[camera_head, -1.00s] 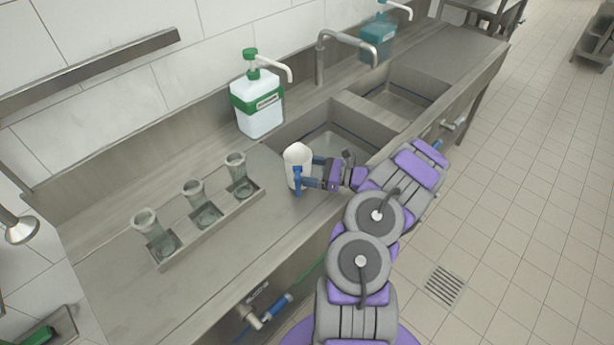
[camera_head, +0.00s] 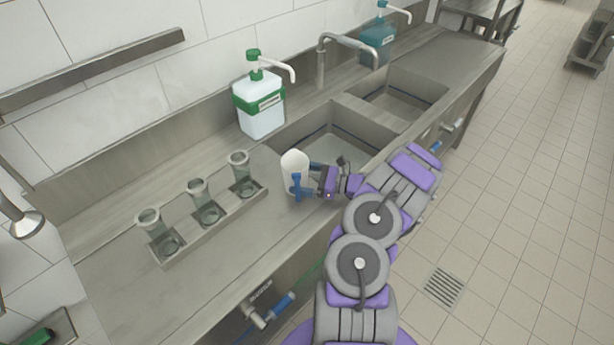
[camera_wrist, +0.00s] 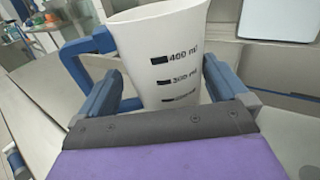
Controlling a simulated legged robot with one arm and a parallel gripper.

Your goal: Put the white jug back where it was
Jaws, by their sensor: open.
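The white jug (camera_head: 294,163) stands upright on the steel counter, just left of the near sink basin in the head view. It has a blue handle, and dark measuring marks such as 400 ml show on its wall in the wrist view (camera_wrist: 165,60). My gripper (camera_head: 306,178) is open, with its blue fingers on either side of the jug. In the wrist view the open fingers (camera_wrist: 155,85) flank the jug's wall, the left one close to the handle. The jug's base is hidden by my gripper in the wrist view.
A rack (camera_head: 212,226) with several glass cups stands to the left on the counter. A white and green pump bottle (camera_head: 260,105) stands behind the jug. The near sink basin (camera_head: 335,140) opens to the right, with a tap (camera_head: 345,42) behind it.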

